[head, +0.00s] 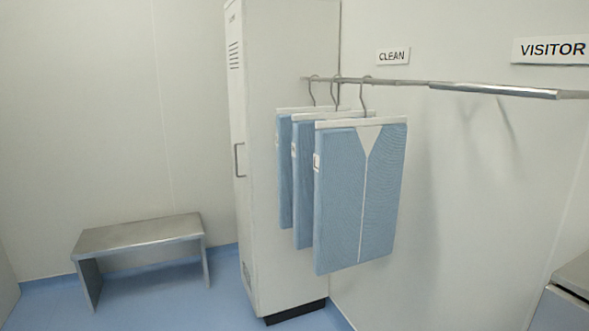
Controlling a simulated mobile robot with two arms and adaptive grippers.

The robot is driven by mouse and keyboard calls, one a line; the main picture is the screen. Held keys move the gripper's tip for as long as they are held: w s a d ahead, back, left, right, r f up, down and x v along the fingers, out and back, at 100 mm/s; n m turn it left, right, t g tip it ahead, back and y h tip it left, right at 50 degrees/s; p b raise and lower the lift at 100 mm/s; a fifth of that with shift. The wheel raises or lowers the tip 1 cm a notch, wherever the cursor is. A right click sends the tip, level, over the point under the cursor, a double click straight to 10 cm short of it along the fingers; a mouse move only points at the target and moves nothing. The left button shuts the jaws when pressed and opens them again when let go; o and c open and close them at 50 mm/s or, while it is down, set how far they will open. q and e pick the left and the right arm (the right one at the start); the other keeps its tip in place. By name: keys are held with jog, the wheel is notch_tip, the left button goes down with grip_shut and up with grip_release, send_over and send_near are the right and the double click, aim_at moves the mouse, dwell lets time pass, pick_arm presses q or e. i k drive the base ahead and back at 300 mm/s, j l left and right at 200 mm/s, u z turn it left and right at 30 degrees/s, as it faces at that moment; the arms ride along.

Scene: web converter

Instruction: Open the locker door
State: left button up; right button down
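A tall, pale grey locker (285,60) stands against the wall in the middle of the head view. Its narrow door (238,110) faces left and shows at a steep angle. A dark metal handle (239,160) sits at about mid-height on the door, with vent slots above it. The door looks flush with the locker body, and its inside is hidden. Neither of my grippers shows in the head view.
A metal bench (140,237) stands left of the locker, with open blue floor (170,300) around it. Blue garments (360,195) hang from a wall rail (480,88) right of the locker. A grey-topped unit (565,300) is at the lower right.

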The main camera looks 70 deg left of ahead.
aim_at(236, 39)
jog(key=u, duration=2.5)
jog(key=i+j, duration=0.1)
jog(key=i, duration=0.8)
